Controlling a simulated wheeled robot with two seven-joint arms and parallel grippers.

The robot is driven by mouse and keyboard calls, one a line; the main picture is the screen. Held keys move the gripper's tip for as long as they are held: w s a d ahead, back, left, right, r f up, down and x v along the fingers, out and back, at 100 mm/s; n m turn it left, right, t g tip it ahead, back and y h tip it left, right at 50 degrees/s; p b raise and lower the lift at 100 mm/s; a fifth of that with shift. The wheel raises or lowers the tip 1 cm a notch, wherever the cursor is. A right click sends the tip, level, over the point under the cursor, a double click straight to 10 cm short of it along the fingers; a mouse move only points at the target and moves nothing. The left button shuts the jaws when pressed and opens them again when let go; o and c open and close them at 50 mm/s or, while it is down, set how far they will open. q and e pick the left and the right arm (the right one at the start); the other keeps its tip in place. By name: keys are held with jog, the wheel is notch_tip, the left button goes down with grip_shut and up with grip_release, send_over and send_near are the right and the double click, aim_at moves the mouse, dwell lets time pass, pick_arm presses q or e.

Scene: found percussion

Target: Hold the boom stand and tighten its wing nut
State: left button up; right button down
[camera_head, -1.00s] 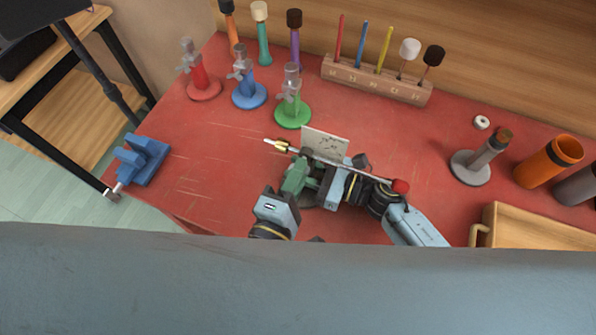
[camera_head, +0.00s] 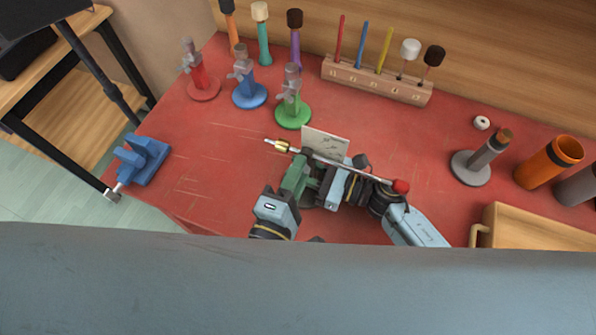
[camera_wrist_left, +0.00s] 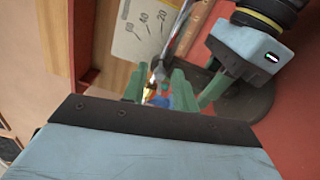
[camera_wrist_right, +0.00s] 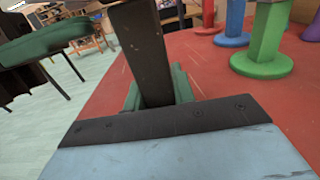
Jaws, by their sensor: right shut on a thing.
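My right gripper (camera_head: 335,184) is shut on the boom stand from the right.
A pale scale card (camera_head: 324,143) stands behind the boom. Red, blue and green stands (camera_head: 293,112) are at the back left, a blue clamp (camera_head: 142,160) at the left edge. A mallet rack (camera_head: 376,80), grey post (camera_head: 482,160), orange cup (camera_head: 549,161) and wooden tray (camera_head: 540,229) lie right.

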pick_arm(q)
jog(key=v, duration=1.2)
